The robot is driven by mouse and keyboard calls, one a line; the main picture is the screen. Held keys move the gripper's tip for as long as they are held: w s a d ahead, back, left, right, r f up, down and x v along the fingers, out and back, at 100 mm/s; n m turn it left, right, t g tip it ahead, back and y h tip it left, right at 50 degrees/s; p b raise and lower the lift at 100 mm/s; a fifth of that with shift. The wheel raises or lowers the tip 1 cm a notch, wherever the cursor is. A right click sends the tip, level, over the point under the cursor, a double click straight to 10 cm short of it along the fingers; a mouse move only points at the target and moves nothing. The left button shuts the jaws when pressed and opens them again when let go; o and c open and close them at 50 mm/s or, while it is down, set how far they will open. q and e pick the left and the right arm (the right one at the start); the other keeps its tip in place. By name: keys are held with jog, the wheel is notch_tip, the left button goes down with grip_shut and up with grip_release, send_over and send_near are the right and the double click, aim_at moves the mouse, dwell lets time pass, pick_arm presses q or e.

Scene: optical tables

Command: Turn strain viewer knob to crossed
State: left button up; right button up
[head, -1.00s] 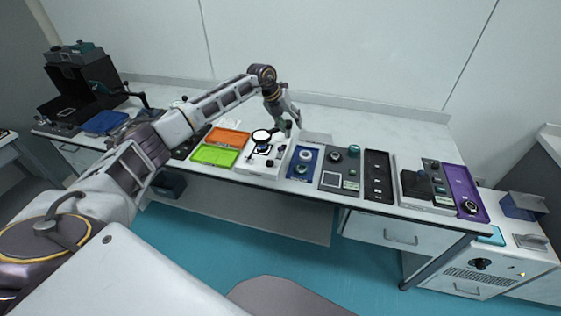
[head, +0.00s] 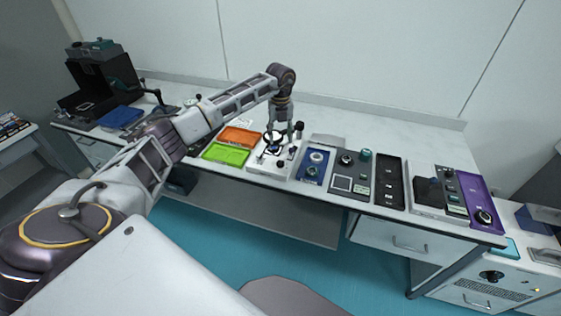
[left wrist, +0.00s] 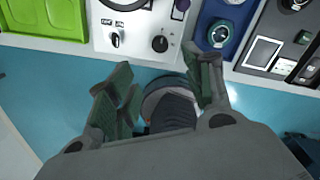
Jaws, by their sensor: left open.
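The white strain viewer unit (head: 256,168) stands on the bench with a round dark-rimmed lens above it. In the left wrist view its front panel (left wrist: 136,42) carries a black round knob (left wrist: 160,44) at right and another small control (left wrist: 115,39) at left, with small dark labels above them that I cannot read. My left gripper (head: 286,133) points down over the unit, beside the lens. Its green fingers (left wrist: 158,66) are open and empty, spread just below the black knob in that view and apart from it. My right gripper is not in view.
Orange (head: 240,135) and green (head: 226,154) trays lie left of the unit. A blue panel (head: 312,173) with round parts sits close on its right, then a grey panel (head: 351,188) and a black one (head: 390,184). The bench behind them is mostly clear.

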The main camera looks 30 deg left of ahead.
aim_at(280, 162)
pick_arm(q)
jog(key=shift+f, duration=0.2)
jog(key=shift+f+p, duration=0.8)
jog(key=shift+f, duration=5.9)
jog(key=c, duration=1)
